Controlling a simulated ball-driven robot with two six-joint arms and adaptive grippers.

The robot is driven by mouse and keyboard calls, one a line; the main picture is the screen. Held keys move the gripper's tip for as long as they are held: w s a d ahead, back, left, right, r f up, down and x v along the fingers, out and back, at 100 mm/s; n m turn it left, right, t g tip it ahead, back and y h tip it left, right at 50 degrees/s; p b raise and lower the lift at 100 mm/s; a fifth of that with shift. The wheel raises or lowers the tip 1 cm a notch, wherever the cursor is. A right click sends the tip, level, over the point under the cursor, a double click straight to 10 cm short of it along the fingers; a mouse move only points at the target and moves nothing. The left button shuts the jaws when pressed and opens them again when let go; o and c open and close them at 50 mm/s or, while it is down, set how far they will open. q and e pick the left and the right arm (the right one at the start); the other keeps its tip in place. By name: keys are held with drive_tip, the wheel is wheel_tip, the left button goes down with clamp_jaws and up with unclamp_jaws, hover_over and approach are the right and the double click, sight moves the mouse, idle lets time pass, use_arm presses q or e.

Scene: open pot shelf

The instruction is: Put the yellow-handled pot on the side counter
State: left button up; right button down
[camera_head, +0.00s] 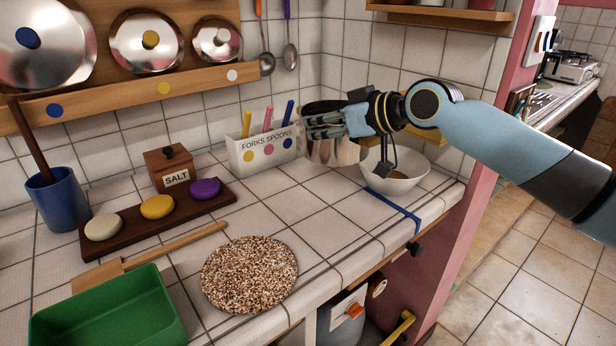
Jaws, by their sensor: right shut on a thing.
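A shiny metal pot (347,152) is at the back of the tiled counter, between the cutlery box and a white bowl. My right gripper (320,125) reaches in from the right and is shut at the pot's near upper side. Its fingers cover part of the pot, and the handle and its colour are hidden. I cannot tell whether the base touches the counter. A yellow handle (399,328) shows low at the right, below the counter edge; what it belongs to is unclear. My left gripper is not in view.
The white bowl (405,180) stands close under my right wrist. A white cutlery box (262,150) is left of the pot. A blue strip (400,208) crosses the counter (345,215). A speckled round mat (249,274) and green tray (110,310) lie in front.

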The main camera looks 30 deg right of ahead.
drive_tip(key=s+a+f, duration=0.2)
drive_tip(key=f, duration=0.1)
drive_tip(key=s+a+f+p, duration=0.1)
drive_tip(key=s+a+f, duration=0.1)
drive_tip(key=s+f, duration=0.1)
drive_tip(key=s+a+f, duration=0.3)
drive_tip(key=shift+f+p, duration=0.3)
drive_tip(key=shift+f, duration=0.35)
drive_tip(key=c, duration=1.5)
unclamp_jaws()
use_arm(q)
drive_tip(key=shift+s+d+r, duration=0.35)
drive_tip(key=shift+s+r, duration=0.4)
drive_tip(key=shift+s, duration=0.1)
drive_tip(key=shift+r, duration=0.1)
